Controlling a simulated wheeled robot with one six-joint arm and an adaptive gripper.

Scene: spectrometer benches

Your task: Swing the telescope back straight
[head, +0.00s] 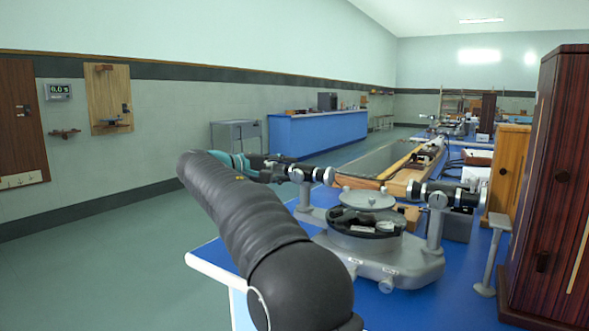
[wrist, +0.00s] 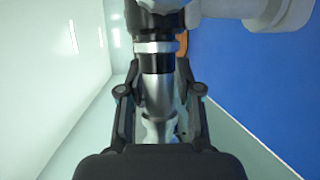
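The spectrometer (head: 385,262) stands on the blue bench top, with a round table plate (head: 367,199) at its middle. One black and silver tube, which looks like the telescope (head: 318,174), points left from it toward my gripper (head: 272,168). In the wrist view the telescope (wrist: 157,62) runs down between the two fingers of my gripper (wrist: 160,92). The fingers are spread, with a visible gap on each side of the tube. A second tube (head: 450,195) is on the right side of the spectrometer. My arm hides part of the near left bench.
A dark wooden cabinet (head: 548,190) stands on the bench at the right, beside a small grey stand (head: 494,255). A wooden-edged apparatus (head: 400,183) lies behind the spectrometer. The floor (head: 90,270) to the left is clear. A blue counter (head: 315,133) stands farther back.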

